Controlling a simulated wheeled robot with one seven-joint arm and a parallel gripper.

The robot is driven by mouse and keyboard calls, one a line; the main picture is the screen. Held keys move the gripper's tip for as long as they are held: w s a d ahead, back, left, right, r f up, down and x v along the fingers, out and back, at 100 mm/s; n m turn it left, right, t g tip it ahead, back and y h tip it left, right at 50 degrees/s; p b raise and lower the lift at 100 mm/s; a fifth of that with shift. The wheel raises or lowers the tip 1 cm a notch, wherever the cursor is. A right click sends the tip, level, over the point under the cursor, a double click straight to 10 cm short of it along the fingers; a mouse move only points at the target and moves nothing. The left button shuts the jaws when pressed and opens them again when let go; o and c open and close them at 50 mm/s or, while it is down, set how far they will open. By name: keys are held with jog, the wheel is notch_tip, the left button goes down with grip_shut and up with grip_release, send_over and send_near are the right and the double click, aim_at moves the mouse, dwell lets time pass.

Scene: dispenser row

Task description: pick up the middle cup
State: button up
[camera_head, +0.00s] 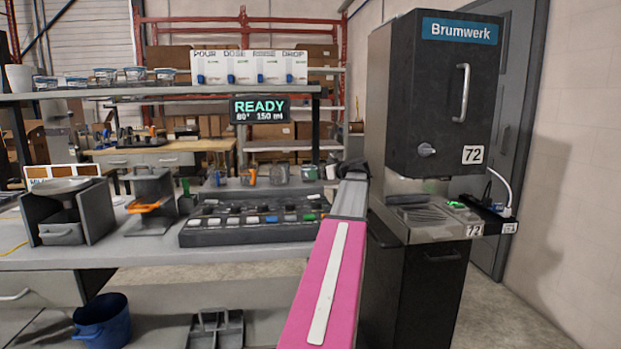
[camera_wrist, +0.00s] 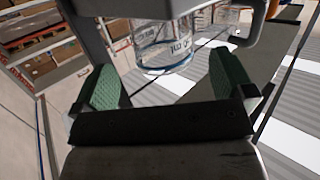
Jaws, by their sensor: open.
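My gripper (camera_wrist: 163,74) is open in the wrist view, with a green pad on each finger. A clear cup (camera_wrist: 165,52) with dark blue print shows just beyond and between the two pads. I see a gap on both sides of it, and its top is cut off by the frame. I cannot tell which is the middle cup. My gripper's fingers are hidden in the head view behind my pink arm.
A black dispenser (camera_head: 433,95) marked Brumwerk stands right of my arm. A shelf (camera_head: 150,92) with more cups (camera_head: 105,76) runs above the bench. A READY display (camera_head: 260,109) hangs from it.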

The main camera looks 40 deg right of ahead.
jog(key=x, duration=0.5)
jog(key=shift+f, duration=0.2)
jog(key=shift+c, duration=0.3)
jog(key=shift+a, duration=0.1)
jog(key=c, duration=0.9)
